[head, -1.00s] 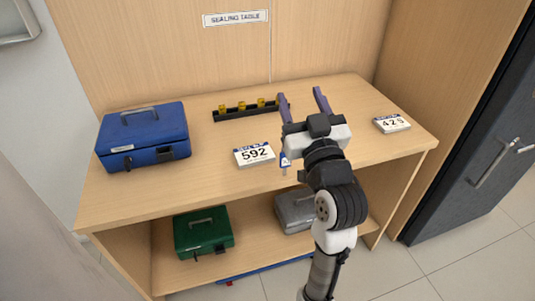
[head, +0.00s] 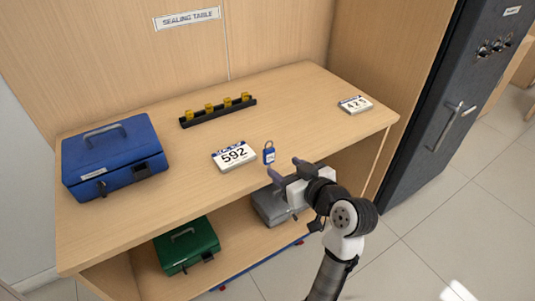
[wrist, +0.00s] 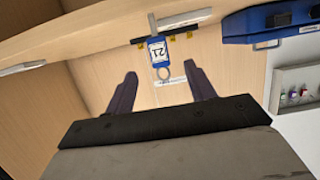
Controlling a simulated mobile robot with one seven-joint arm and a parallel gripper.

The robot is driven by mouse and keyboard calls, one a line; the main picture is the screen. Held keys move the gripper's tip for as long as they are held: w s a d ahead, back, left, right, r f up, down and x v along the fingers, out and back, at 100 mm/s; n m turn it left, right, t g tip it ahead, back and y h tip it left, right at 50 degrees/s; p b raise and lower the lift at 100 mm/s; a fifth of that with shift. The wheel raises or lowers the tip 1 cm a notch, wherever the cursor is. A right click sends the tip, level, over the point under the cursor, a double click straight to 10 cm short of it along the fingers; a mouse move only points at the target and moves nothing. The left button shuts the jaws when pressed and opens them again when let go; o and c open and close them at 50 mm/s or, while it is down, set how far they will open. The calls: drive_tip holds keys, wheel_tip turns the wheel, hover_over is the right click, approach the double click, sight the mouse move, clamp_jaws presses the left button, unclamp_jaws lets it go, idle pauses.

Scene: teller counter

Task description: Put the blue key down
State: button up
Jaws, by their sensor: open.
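The blue key's tag (head: 269,155) is at the table top, just right of the 592 card and near the front edge. Its ring points up, away from the front edge; I cannot tell whether the tag stands or lies flat. In the wrist view the blue key (wrist: 157,52) is beyond and between my fingertips, its number upside down and its ring toward me. My gripper (head: 284,168) is open and empty at the front edge, just short of the tag. Both fingers (wrist: 160,78) show apart, with nothing between them.
The 592 card (head: 234,156), a blue box (head: 112,160), a black rack (head: 217,113) with yellow pieces and a 425 card (head: 356,104) stand on the table (head: 300,105). Green (head: 187,246) and grey (head: 275,208) boxes are on the shelf below. The right table top is largely clear.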

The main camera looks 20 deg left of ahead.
sight(271, 154)
drive_tip(key=x, duration=0.3)
drive_tip(key=shift+w+a, duration=0.15)
drive_tip(key=shift+a, duration=0.05)
drive_tip(key=x, duration=0.1)
drive_tip(key=p+x, duration=0.1)
drive_tip(key=x, duration=0.3)
drive_tip(key=shift+w+r+p, duration=0.1)
drive_tip(key=shift+r+p, duration=0.2)
drive_tip(key=shift+p, duration=0.05)
drive_tip(key=shift+w+a+f, duration=0.15)
drive_tip(key=shift+w, duration=0.05)
drive_tip(key=shift+c, duration=0.3)
drive_tip(key=c, duration=1.1)
